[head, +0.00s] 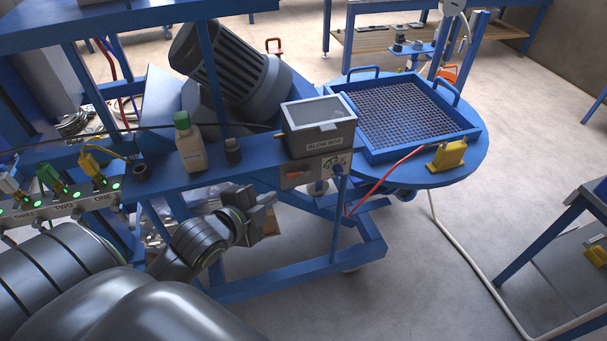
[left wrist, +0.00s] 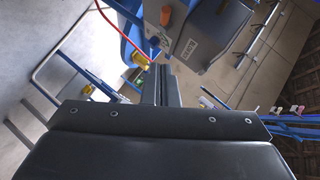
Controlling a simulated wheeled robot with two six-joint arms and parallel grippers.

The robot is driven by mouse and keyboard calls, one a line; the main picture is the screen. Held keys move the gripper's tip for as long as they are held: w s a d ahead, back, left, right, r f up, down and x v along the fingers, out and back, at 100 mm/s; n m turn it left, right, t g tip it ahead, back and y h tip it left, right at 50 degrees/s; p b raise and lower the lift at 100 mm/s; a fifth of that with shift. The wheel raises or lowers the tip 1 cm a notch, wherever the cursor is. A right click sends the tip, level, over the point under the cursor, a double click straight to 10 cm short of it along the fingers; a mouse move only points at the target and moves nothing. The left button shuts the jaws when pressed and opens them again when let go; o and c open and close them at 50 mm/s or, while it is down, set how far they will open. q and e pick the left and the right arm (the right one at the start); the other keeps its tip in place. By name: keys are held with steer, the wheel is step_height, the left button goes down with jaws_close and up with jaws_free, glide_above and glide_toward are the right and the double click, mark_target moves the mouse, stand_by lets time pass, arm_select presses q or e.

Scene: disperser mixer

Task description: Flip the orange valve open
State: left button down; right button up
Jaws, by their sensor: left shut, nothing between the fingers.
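A small orange piece (head: 296,173), which looks like the valve handle, sits on the grey panel below the SLOW BOX at the front of the blue frame. It also shows near the top of the left wrist view (left wrist: 165,15). My left gripper (head: 268,209) is shut and empty. It is below and to the left of the orange piece in the head view, apart from it. In the left wrist view the closed dark fingers (left wrist: 162,80) point up toward the panel. My right gripper is not in view.
A yellow block (head: 448,156) with a red cable is on the round blue table. Blue frame bars run below.

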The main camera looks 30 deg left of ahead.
arm_select(q)
steer(key=shift+d+r, duration=0.15)
steer(key=shift+r, duration=0.2)
steer(key=p, duration=0.3)
glide_toward(298, 175)
steer(key=w+d+f, duration=0.1)
steer(key=w, duration=0.3)
steer(key=shift+w+a+f, duration=0.5)
steer(key=shift+w+f, duration=0.1)
steer(key=shift+f, duration=0.1)
